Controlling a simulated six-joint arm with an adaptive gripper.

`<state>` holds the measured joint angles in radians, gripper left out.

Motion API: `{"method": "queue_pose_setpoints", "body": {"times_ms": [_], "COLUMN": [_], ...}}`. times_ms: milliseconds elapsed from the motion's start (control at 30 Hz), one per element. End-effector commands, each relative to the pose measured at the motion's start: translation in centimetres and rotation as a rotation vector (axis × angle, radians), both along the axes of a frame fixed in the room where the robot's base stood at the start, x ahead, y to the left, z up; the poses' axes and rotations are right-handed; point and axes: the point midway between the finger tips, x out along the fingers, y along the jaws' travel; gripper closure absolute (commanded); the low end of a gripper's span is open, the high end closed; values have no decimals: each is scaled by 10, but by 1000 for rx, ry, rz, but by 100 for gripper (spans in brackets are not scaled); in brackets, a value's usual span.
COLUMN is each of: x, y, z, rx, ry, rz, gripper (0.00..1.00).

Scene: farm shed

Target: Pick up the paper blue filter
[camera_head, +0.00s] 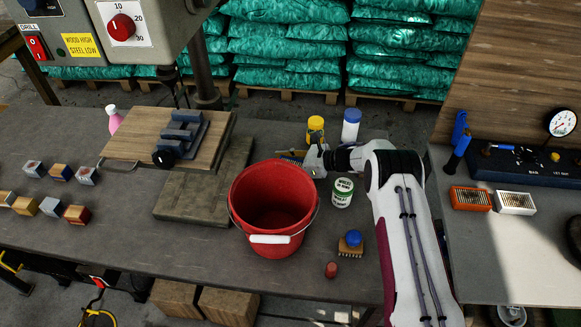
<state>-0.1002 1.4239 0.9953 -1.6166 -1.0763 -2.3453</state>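My gripper (314,160) is behind the red bucket, low over the grey table, with my arm reaching in from the right. Its fingertips are small and partly hidden, so I cannot tell whether it is open or shut. A small dark and yellow item (291,155) shows just left of the gripper; I cannot tell what it is or whether it touches. I cannot make out a blue paper filter. Two box-shaped pieces that look like pleated filters lie on the right bench: an orange-red one (470,198) and a whitish one (515,203).
The red bucket (274,207) stands left of my arm. A white can with green (342,192), yellow-topped jar (315,130), white bottle (351,125) and blue-topped brush (351,243) stand nearby. Several small blocks (51,207) lie at left beside a vise (184,132).

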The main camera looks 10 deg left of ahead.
Motion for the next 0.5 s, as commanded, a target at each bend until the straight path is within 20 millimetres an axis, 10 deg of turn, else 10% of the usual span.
{"method": "queue_pose_setpoints", "body": {"times_ms": [500], "x": [0], "y": [0], "z": [21], "rx": [1], "ry": [-2], "rz": [1], "gripper": [78]}}
